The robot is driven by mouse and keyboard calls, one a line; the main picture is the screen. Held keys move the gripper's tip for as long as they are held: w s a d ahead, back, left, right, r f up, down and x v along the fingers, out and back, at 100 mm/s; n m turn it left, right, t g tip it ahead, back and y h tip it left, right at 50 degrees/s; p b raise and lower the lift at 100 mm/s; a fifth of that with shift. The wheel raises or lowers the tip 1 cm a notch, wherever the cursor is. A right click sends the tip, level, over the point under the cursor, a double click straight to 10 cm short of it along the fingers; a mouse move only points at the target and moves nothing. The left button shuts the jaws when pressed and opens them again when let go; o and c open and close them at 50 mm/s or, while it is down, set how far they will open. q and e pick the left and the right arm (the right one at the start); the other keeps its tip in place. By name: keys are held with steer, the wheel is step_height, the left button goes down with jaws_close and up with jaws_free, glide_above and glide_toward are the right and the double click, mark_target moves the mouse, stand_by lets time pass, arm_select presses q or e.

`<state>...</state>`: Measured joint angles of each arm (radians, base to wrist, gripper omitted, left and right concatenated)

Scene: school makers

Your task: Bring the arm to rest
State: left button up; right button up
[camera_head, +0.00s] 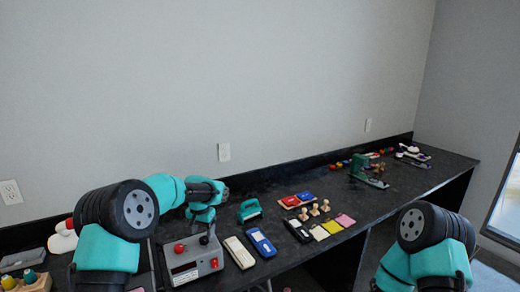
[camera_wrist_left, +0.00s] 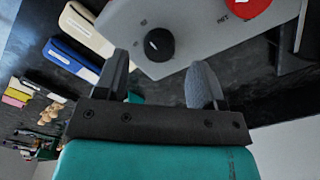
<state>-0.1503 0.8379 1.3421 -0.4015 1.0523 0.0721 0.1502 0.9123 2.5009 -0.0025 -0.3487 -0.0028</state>
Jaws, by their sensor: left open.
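My left gripper (camera_wrist_left: 162,82) is open and empty in the left wrist view, with its two dark fingers apart beside a grey control box (camera_wrist_left: 205,30). The box has a black knob (camera_wrist_left: 158,44) and a red button (camera_wrist_left: 240,8). In the head view the left arm comes in from the left, and the left gripper (camera_head: 206,228) is small and partly hidden above the control box (camera_head: 195,262). My right arm shows at the lower right of the head view, but its gripper is not visible.
Right of the box lie a cream case (camera_head: 239,252), a blue case (camera_head: 261,243) and a teal tool (camera_head: 249,210). Wooden stamps (camera_head: 314,209) and coloured pads (camera_head: 332,227) are further right. The black bench (camera_head: 405,190) has clear stretches at right. A wall stands behind.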

mark_target(204, 239)
arm_select(q)
step_height(204, 239, down, 3)
steer(key=shift+f, duration=0.2)
steer(key=n, duration=0.4)
steer(key=shift+n, duration=2.4)
steer(key=shift+r, duration=0.15)
